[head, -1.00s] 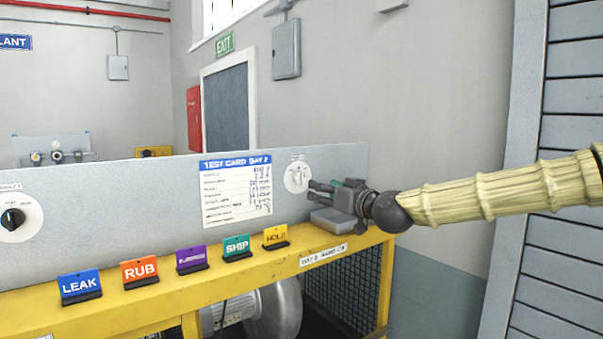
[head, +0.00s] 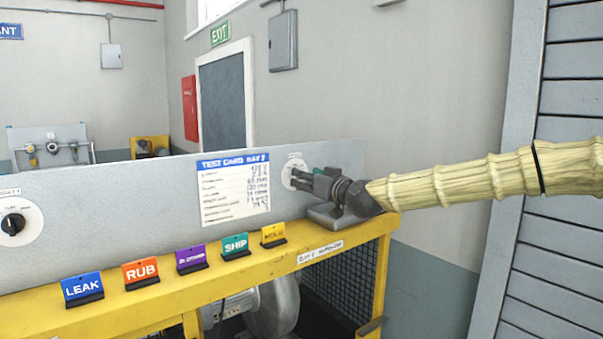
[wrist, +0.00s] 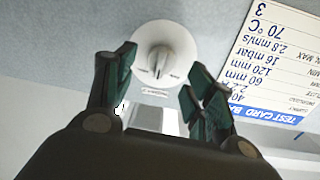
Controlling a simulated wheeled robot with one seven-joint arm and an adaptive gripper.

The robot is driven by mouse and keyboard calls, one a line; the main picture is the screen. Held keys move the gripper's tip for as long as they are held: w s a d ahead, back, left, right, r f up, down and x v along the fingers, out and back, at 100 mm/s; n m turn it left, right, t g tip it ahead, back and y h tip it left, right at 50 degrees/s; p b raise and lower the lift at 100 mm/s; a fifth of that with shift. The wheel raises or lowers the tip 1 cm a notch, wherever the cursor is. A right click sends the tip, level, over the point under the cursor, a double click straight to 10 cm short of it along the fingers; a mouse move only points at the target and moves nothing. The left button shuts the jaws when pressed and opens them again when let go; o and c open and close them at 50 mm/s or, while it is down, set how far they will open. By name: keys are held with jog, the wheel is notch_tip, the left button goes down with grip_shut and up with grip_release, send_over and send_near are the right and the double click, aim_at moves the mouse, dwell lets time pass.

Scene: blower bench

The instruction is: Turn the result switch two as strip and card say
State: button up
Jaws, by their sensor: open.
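The test card (head: 234,190) hangs left of the dial, and upside down in the wrist view (wrist: 283,60).
Coloured signs, LEAK (head: 82,287), RUB (head: 141,271), purple (head: 191,257), SHIP (head: 236,245) and HOLD (head: 273,234), stand on the yellow bench (head: 215,279). A black-knobbed dial (head: 13,224) is at far left. A grey box (head: 325,217) sits below my gripper. A label strip (head: 320,252) is on the bench front.

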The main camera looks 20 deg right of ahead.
jog(key=shift+p+x, duration=0.7)
jog(key=shift+x, duration=1.05)
jog(key=c, duration=1)
